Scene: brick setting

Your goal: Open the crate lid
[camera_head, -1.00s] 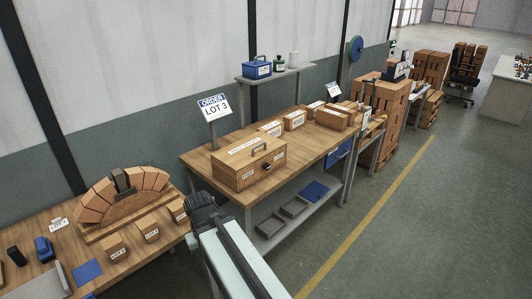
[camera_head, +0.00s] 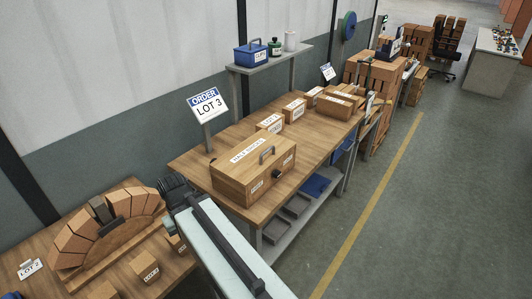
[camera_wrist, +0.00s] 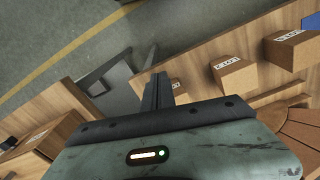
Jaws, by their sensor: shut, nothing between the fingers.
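The crate (camera_head: 238,185) is a wooden box with a shut lid (camera_head: 250,156). The crate stands on the wooden workbench (camera_head: 192,162). My gripper (camera_head: 173,188) is left of the crate in the head view, apart from it and near the bench's left end. In the wrist view its dark fingers (camera_wrist: 157,90) are together with nothing between them.
A sign reading LOT 3 (camera_head: 208,106) stands behind the crate. Several labelled boxes, one of them here (camera_head: 294,109), lie farther along the bench. A brick arch (camera_head: 75,237) and small labelled blocks (camera_head: 145,266) are on the left table. The floor (camera_head: 430,220) at right is clear.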

